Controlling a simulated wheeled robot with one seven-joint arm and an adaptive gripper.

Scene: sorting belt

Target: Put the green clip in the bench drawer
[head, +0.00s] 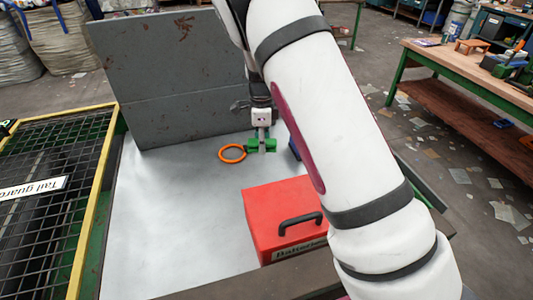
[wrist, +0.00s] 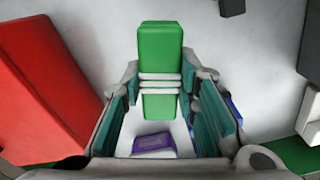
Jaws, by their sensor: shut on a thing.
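The green clip shows in the wrist view as two green blocks (wrist: 161,48) with pale bands between them. My gripper (wrist: 165,82) is shut across its banded middle, one finger on each side. In the head view the clip's green ends (head: 252,144) stick out on both sides of my gripper (head: 263,145), over the far part of the pale tabletop. I cannot tell how far above the surface it is. A bench (head: 480,62) with a wooden top and green legs stands at the upper right; I cannot make out a drawer in it.
A red box (head: 262,212) with a dark handle stands on the pale tabletop (head: 165,220). An orange ring (head: 232,153) lies beside my gripper. A blue thing (head: 294,149) is partly behind my arm. A grey panel (head: 170,80) stands behind; a yellow-edged mesh guard (head: 45,180) is left.

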